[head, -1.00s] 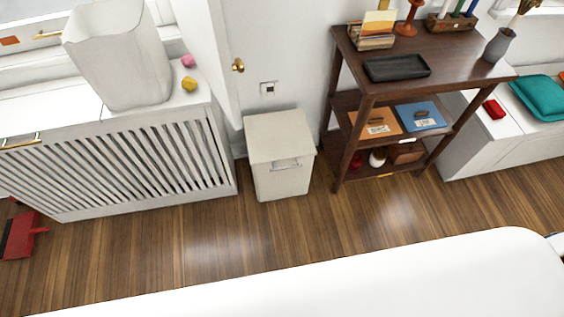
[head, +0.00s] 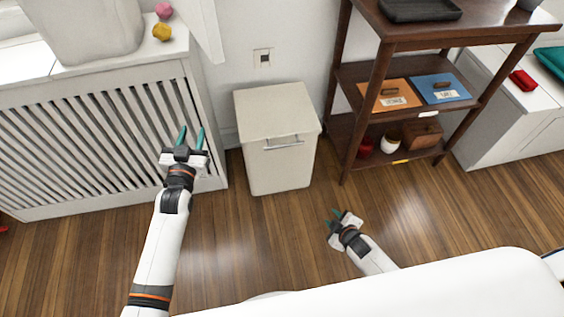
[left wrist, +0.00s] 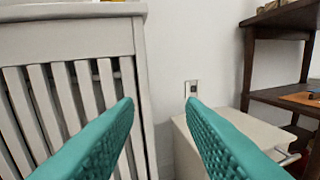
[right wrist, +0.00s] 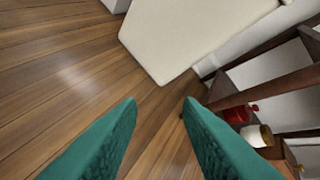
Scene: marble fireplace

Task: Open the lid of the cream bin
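The cream bin (head: 280,165) stands on the wood floor against the wall, its lid (head: 275,108) closed and a metal handle (head: 284,144) near the top of its front. My left gripper (head: 191,138) is open and empty, left of the bin in front of the slatted cover. In the left wrist view the bin's lid (left wrist: 235,145) shows beyond the fingers, partly hidden by the right one. My right gripper (head: 341,217) is open and empty, low in front of the bin's right side. In the right wrist view the bin (right wrist: 185,35) lies ahead, apart from the fingers.
A white slatted radiator cover (head: 100,130) stands left of the bin, bearing a large pale container (head: 85,30). A dark wooden shelf (head: 375,75) with boxes and jars stands to the right. The floor (head: 235,235) in front of the bin is clear.

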